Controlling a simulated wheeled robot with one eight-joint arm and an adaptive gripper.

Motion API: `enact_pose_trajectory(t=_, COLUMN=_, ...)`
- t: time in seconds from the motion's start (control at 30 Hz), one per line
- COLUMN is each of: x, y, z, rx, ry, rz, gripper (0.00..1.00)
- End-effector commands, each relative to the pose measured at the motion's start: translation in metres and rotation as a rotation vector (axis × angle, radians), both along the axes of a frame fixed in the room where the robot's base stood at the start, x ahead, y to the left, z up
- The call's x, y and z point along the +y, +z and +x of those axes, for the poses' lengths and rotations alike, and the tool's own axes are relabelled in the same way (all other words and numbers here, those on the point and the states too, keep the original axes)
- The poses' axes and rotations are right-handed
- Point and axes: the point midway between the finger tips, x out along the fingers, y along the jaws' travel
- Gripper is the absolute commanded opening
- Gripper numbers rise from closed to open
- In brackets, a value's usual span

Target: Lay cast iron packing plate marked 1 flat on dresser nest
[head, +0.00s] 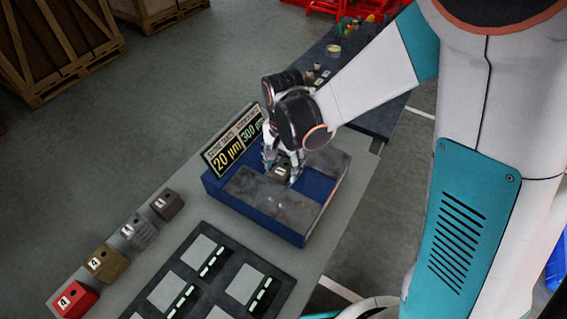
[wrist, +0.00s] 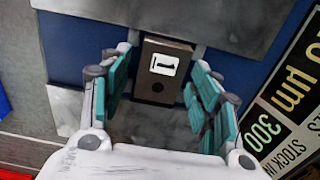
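The dark brown-grey packing plate marked 1 (head: 282,171) is at the blue dressing tray (head: 228,199), near its middle. In the wrist view the plate (wrist: 167,71) shows its white label with a 1 and a dark round hole, facing the camera. My gripper (head: 283,168) reaches down over it. In the wrist view its teal finger pads (wrist: 158,95) stand on both sides of the plate, with a narrow gap visible on the left; the right pad is close to the plate's edge. The plate's underside is hidden, so I cannot tell whether it rests on the tray.
Two grey slabs (head: 268,199) lie in the tray, with a blue strip between them. A sign reading 20 µm and 300 (head: 235,143) stands behind. A black board with grey squares (head: 246,283) lies in front. Several marked blocks (head: 107,262) line the left bench edge.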

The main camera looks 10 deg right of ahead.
Motion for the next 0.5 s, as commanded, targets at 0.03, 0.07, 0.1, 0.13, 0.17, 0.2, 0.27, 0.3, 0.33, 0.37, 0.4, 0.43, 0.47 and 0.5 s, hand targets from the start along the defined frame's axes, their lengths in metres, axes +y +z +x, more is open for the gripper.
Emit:
enact_pose_trajectory(t=0.03, x=0.0, y=0.0, z=0.0, rx=0.0, ry=0.0, rz=0.0, gripper=0.65)
enact_pose_trajectory(t=0.07, x=0.0, y=0.0, z=0.0, rx=0.0, ry=0.0, rz=0.0, gripper=0.65)
enact_pose_trajectory(t=0.1, x=0.0, y=0.0, z=0.0, rx=0.0, ry=0.0, rz=0.0, gripper=0.65)
enact_pose_trajectory(t=0.13, x=0.0, y=0.0, z=0.0, rx=0.0, ry=0.0, rz=0.0, gripper=0.65)
enact_pose_trajectory(t=0.17, x=0.0, y=0.0, z=0.0, rx=0.0, ry=0.0, rz=0.0, gripper=0.65)
enact_pose_trajectory(t=0.2, x=0.0, y=0.0, z=0.0, rx=0.0, ry=0.0, rz=0.0, gripper=0.65)
enact_pose_trajectory(t=0.27, x=0.0, y=0.0, z=0.0, rx=0.0, ry=0.0, rz=0.0, gripper=0.65)
enact_pose_trajectory(t=0.3, x=0.0, y=0.0, z=0.0, rx=0.0, ry=0.0, rz=0.0, gripper=0.65)
enact_pose_trajectory(t=0.33, x=0.0, y=0.001, z=0.0, rx=0.0, ry=0.0, rz=0.0, gripper=0.65)
enact_pose_trajectory(t=0.37, x=0.0, y=0.002, z=0.0, rx=0.0, ry=0.0, rz=0.0, gripper=0.65)
enact_pose_trajectory(t=0.4, x=0.0, y=0.005, z=0.0, rx=0.0, ry=0.0, rz=0.0, gripper=0.65)
enact_pose_trajectory(t=0.43, x=0.0, y=0.007, z=0.0, rx=0.0, ry=0.0, rz=0.0, gripper=0.65)
enact_pose_trajectory(t=0.47, x=0.0, y=0.01, z=0.0, rx=0.0, ry=0.0, rz=0.0, gripper=0.65)
enact_pose_trajectory(t=0.5, x=0.0, y=0.015, z=0.0, rx=0.0, ry=0.0, rz=0.0, gripper=0.65)
